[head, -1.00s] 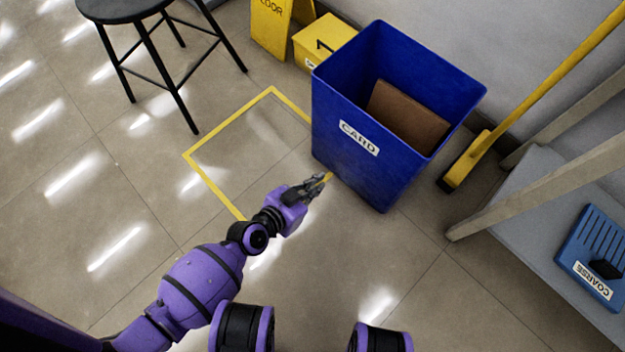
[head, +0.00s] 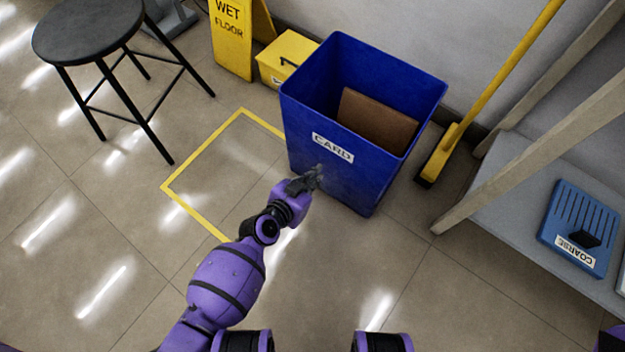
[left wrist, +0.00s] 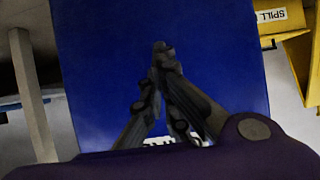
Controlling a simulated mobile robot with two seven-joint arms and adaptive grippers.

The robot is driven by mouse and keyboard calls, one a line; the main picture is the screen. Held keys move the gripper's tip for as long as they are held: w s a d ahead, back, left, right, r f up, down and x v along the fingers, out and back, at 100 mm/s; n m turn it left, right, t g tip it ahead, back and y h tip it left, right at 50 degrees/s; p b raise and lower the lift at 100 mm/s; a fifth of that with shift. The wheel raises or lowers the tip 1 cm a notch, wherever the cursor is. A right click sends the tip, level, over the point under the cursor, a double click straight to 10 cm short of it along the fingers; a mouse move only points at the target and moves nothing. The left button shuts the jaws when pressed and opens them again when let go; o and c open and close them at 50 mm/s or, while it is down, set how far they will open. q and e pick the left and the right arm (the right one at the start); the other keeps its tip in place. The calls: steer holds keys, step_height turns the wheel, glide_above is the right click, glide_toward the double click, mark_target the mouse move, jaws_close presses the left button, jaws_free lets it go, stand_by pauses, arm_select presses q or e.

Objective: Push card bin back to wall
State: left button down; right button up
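The blue card bin (head: 335,185) stands upright on the floor, with a white CARD label (head: 333,148) on its front and brown cardboard (head: 377,121) inside. The wall (head: 455,50) is behind it; the bin hides any gap between them. My left gripper (head: 316,179) is at the bin's front face, below the label. I cannot tell whether it touches. In the left wrist view its dark fingers (left wrist: 160,55) come together at the tips with nothing between them, and the blue bin (left wrist: 100,60) fills the middle. My right gripper is not in view.
A yellow floor outline (head: 200,213) lies left of the bin. A yellow box (head: 287,60) and wet-floor sign (head: 233,40) stand behind it, left. A yellow-handled broom (head: 440,150) and a grey shelf frame (head: 530,165) are at right. A black stool (head: 88,30) stands far left.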

mark_target(327, 164)
arm_select(q)
steer(key=shift+w+d, duration=0.4)
steer(key=shift+w, duration=0.2)
steer(key=shift+w+d, duration=0.35)
steer(key=shift+w, duration=0.2)
steer(key=shift+w+d, duration=0.65)
steer(key=shift+w, duration=0.2)
steer(key=shift+w+d+r, duration=0.1)
steer(key=shift+w, duration=0.05)
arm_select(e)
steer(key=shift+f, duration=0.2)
arm_select(q)
steer(key=shift+w+d+b, duration=0.2)
steer(key=shift+w+d, duration=0.15)
steer(key=shift+w, duration=0.2)
steer(key=shift+w+d+b, duration=0.2)
steer(key=shift+w+d, duration=0.15)
steer(key=shift+w, duration=0.2)
steer(key=shift+w+d, duration=0.45)
steer(key=shift+w, duration=0.15)
steer(key=shift+w+d, duration=0.2)
steer(key=shift+w, duration=0.1)
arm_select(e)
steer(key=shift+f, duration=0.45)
